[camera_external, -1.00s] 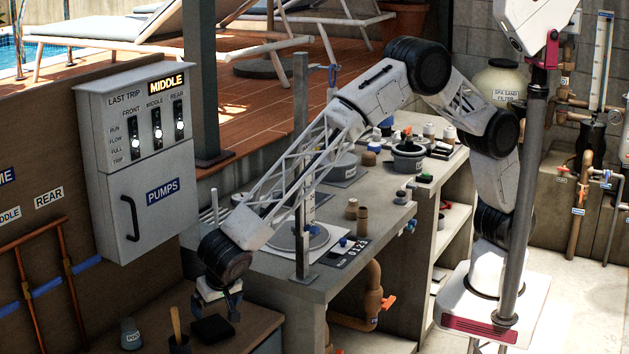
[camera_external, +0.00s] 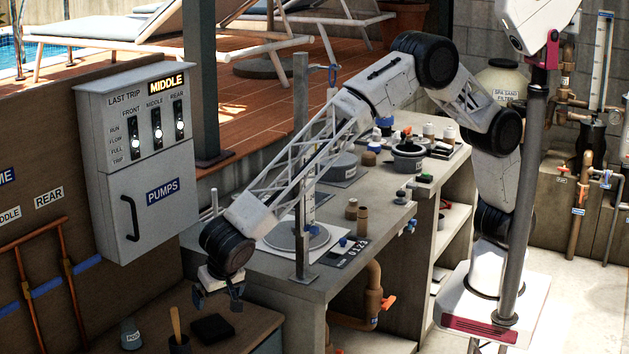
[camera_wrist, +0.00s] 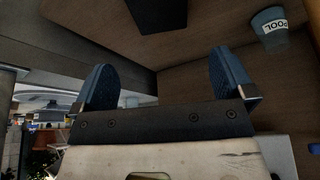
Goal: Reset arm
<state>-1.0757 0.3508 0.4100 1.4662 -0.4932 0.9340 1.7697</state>
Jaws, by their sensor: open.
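My gripper (camera_external: 217,297) hangs at the end of my arm in the external view, above the low wooden bench in front of the pumps cabinet. In the wrist view its two blue fingers (camera_wrist: 160,85) stand wide apart with nothing between them. It is open and empty. A black block (camera_external: 212,328) lies on the bench below and near the gripper; a dark shape at the top of the wrist view (camera_wrist: 158,14) looks like the same block. A cup marked POOL (camera_wrist: 270,28) is at the upper right of the wrist view.
The pumps cabinet (camera_external: 140,160) is on the wall left of my gripper. The grey counter (camera_external: 330,280) with a thin upright post (camera_external: 301,170) is close on the right.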

